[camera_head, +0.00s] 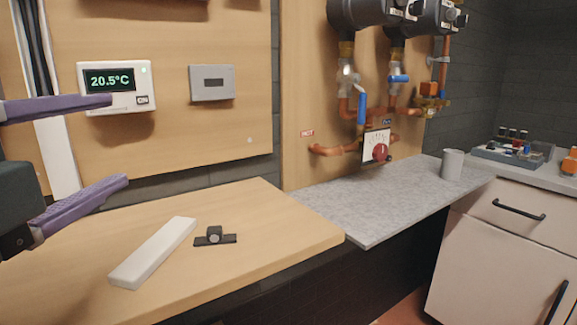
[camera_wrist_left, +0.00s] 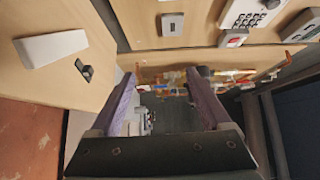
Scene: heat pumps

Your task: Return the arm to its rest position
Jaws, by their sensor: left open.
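My left gripper (camera_head: 120,140) is at the left edge of the head view, with its two purple fingers spread wide apart. Nothing is between the fingers. It is in front of the wooden wall panel, and its upper finger overlaps the lower left of a white thermostat (camera_head: 117,87) reading 20.5°C. I cannot tell whether they touch. In the left wrist view the gripper (camera_wrist_left: 162,72) is also open and empty, with pipes and blurred items far beyond it. My right gripper is in neither view.
A white bar (camera_head: 153,253) and a small black part (camera_head: 215,237) lie on the wooden bench (camera_head: 270,225). A grey box (camera_head: 211,82) is on the panel. A grey counter (camera_head: 385,205) holds a mug (camera_head: 452,165) and a tray (camera_head: 512,150). Copper pipes (camera_head: 335,150) run behind.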

